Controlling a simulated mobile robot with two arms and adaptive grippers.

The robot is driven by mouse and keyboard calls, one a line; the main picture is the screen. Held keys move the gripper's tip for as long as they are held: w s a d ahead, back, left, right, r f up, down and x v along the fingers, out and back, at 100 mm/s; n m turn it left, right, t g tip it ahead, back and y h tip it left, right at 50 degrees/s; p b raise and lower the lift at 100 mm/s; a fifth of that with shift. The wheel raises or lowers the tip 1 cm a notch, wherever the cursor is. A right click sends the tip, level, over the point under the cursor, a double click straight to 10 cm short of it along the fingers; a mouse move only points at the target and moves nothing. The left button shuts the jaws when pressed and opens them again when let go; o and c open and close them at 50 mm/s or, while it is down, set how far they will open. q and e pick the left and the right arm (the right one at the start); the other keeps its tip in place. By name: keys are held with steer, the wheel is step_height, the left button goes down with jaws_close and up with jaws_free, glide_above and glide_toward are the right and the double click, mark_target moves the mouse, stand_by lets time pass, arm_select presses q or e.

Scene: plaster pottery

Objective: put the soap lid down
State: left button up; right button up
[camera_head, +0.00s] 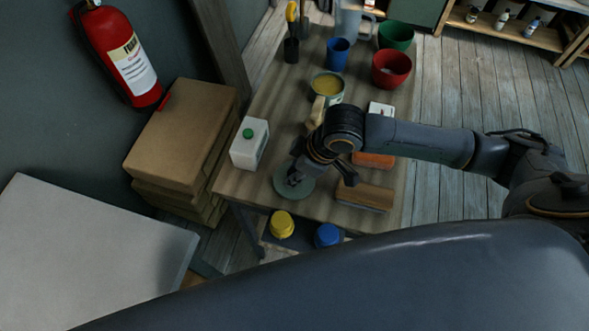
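The soap lid looks to be the flat, round grey-green disc (301,192) near the front edge of the table (262,195). My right gripper (296,177) is directly over this disc and covers part of it. I cannot tell whether its fingers are closed on the disc, or whether the disc rests on the tabletop. An open tub (327,86) with yellowish contents, likely the soap, stands farther back on the table. My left gripper is not in view.
A white carton with a green cap (249,144) stands left of the disc. A wooden block (364,197) and an orange block (374,160) lie to its right. Blue (337,54), red (391,69) and green (396,35) vessels stand behind. Yellow (282,224) and blue (328,235) lidded jars sit below.

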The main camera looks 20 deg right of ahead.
steer(key=o, duration=0.4)
steer(key=v, duration=1.2)
steer(key=shift+r, duration=0.2)
